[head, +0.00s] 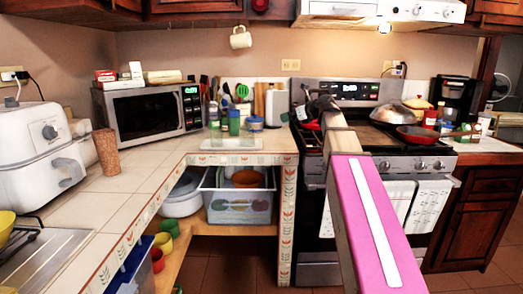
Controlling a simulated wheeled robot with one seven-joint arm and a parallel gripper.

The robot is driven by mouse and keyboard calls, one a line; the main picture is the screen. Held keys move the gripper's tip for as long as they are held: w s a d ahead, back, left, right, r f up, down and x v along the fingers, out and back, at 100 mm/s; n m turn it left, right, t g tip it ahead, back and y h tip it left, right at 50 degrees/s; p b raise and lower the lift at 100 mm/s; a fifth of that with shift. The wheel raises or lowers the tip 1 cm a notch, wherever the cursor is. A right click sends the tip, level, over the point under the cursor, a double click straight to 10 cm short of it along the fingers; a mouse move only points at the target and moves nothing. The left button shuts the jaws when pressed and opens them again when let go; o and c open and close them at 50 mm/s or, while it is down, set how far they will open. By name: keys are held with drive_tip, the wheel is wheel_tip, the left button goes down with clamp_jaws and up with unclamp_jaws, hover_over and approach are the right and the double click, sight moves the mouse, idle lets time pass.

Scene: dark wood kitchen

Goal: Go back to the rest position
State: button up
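My arm reaches forward from the lower right, with a pink link (370,215) in front of the stove. My gripper (314,106) is at the arm's far end, small and dark, in front of the left part of the stove (400,158). I cannot make out its fingers clearly, nor whether they are apart or hold anything. My arm hides part of the stove front and cooktop.
A tiled counter (125,185) runs along the left and back, bearing a microwave (148,112), a white appliance (40,155) and a brown cup (107,153). A red pan (417,134) is on the stove. Floor shows between counter and stove.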

drive_tip(key=s+d+f+n+g+h, duration=0.15)
drive_tip(key=s+f+n, duration=0.4)
drive_tip(key=f, duration=0.95)
drive_tip(key=s+f+n+g+h, duration=0.3)
drive_tip(key=s+f+n, duration=0.3)
drive_tip(key=f, duration=0.9)
drive_tip(key=s+d+f+n+g+h, duration=0.2)
drive_tip(key=s+f+n, duration=0.5)
drive_tip(key=s+f, duration=0.2)
drive_tip(key=s+d+f+n+g+h, duration=0.2)
drive_tip(key=s+f+n+g+h, duration=0.1)
drive_tip(key=s+f+n, duration=0.5)
wheel_tip(320, 180, down, 3)
drive_tip(key=shift+s+r, duration=0.1)
drive_tip(key=shift+s, duration=0.35)
drive_tip(key=shift+g, duration=0.25)
